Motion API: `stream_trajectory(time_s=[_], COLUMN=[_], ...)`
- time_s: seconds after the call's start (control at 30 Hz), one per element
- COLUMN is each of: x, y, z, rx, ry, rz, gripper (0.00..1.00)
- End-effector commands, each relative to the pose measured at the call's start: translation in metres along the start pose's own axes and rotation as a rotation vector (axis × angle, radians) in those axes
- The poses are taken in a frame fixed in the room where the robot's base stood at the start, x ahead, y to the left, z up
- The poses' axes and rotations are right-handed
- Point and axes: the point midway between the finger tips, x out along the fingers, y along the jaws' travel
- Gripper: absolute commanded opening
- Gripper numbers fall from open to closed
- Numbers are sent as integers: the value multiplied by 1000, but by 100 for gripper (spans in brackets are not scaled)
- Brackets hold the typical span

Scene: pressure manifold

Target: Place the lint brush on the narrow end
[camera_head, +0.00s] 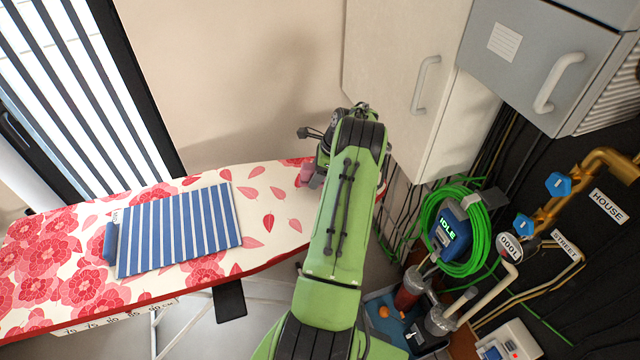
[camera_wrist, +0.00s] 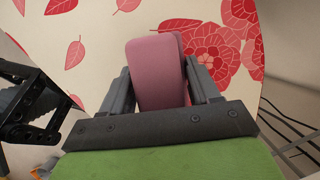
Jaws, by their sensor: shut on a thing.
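A pink block-like thing, apparently the lint brush (camera_wrist: 155,78), sits between the two dark fingers of my gripper (camera_wrist: 160,82) in the wrist view. My gripper is shut on it. In the head view only a small pink part of the brush (camera_head: 306,174) shows beside my gripper (camera_head: 313,176), mostly hidden by my green arm. Brush and gripper are at the right, tapering end of the ironing board (camera_head: 285,185), over its floral cover. I cannot tell whether the brush touches the cover.
A blue-and-white striped cloth (camera_head: 180,228) lies on the board's middle, with a blue roll (camera_head: 110,241) at its left edge. Cabinets (camera_head: 415,80) hang above right. A green hose (camera_head: 435,215), pipes and valves fill the right. The cover between cloth and gripper is bare.

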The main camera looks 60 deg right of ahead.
Motion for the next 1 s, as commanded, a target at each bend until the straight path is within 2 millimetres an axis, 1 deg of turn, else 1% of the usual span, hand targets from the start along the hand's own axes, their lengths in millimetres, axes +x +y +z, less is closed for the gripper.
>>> stream_trajectory(time_s=[0.2,0.43,0.57,0.6,0.73,0.93,1.0], x=[33,34,38,37,38,38,35], y=[0,0,0,0,0,1,1], z=[-14,-14,-16,-16,-16,-16,-14], rx=[0,-1,0,0,0,0,0], ry=[1,0,0,0,0,0,0], rz=[1,-2,-2,-1,0,3,3], gripper=[37,37,37,67,86,86,86])
